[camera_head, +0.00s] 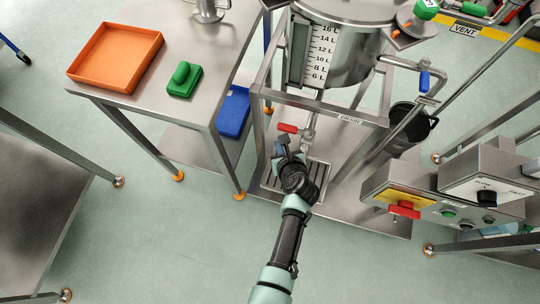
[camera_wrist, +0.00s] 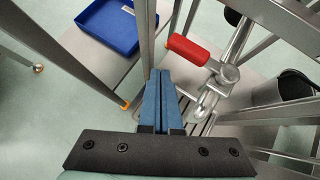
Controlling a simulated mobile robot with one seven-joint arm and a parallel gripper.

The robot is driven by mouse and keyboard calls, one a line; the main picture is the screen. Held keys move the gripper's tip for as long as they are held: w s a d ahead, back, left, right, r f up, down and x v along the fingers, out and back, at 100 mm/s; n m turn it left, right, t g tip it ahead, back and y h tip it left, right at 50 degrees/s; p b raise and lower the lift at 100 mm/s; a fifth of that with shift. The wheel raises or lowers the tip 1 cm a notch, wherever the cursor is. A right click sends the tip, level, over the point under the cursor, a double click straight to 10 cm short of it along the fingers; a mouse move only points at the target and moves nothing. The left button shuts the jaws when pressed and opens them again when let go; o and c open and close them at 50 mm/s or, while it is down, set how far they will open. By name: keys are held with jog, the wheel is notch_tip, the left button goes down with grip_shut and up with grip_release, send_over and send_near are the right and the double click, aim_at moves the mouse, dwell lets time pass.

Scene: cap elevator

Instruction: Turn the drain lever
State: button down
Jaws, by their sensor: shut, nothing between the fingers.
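The drain lever (camera_head: 288,128) has a red handle and sits on the metal outlet pipe under the tank, near a label that seems to read DRAIN (camera_head: 350,120). In the wrist view the red lever (camera_wrist: 188,49) points left from its valve body (camera_wrist: 226,76). My gripper (camera_head: 279,149) is just below the lever in the head view. In the wrist view its blue fingers (camera_wrist: 168,76) are shut together and empty, with the tips beside and below the handle. A gap seems to separate them from the handle, but contact is hard to judge.
The steel frame (camera_head: 258,120) stands around the tank (camera_head: 350,50). A blue-handled valve (camera_head: 424,82) and a black bucket (camera_head: 408,128) are to the right. A control box (camera_head: 445,195) is at lower right. A table with an orange tray (camera_head: 115,57) is at left.

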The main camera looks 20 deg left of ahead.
jog(key=s+r+p, duration=0.4)
jog(key=s+r, duration=0.3)
jog(key=s, duration=0.2)
jog(key=w+d+r+n+t+h, duration=0.1)
jog(key=w+d+r+n+t, duration=0.1)
jog(key=w+r+n, duration=0.65)
jog(key=w+d+r+n+t, duration=0.1)
jog(key=w+r+t, duration=0.3)
jog(key=r, duration=0.9)
jog(key=w+d+r+n+t+p, duration=0.1)
jog(key=w+r+n, duration=0.15)
jog(key=r, duration=0.65)
jog(key=w+d+r+n+t, duration=0.15)
jog(key=r+n, duration=0.25)
jog(key=r, duration=0.6)
notch_tip(320, 180, up, 18)
jog(key=s+n+t+h, duration=0.2)
jog(key=s+n+t, duration=0.1)
jog(key=n+t, duration=0.3)
jog(key=s+d+r+n+t+h+p, duration=0.1)
jog(key=s+r+n, duration=0.3)
jog(key=r, duration=0.6)
jog(key=s+d+r+n+t, duration=0.1)
jog(key=s+r+n+t, duration=0.2)
jog(key=s+r, duration=0.6)
jog(key=shift+s+r+n+h+p, duration=0.15)
jog(key=shift+r+n+h+p, duration=0.25)
jog(key=shift+r+n, duration=0.15)
jog(key=shift+t, duration=0.25)
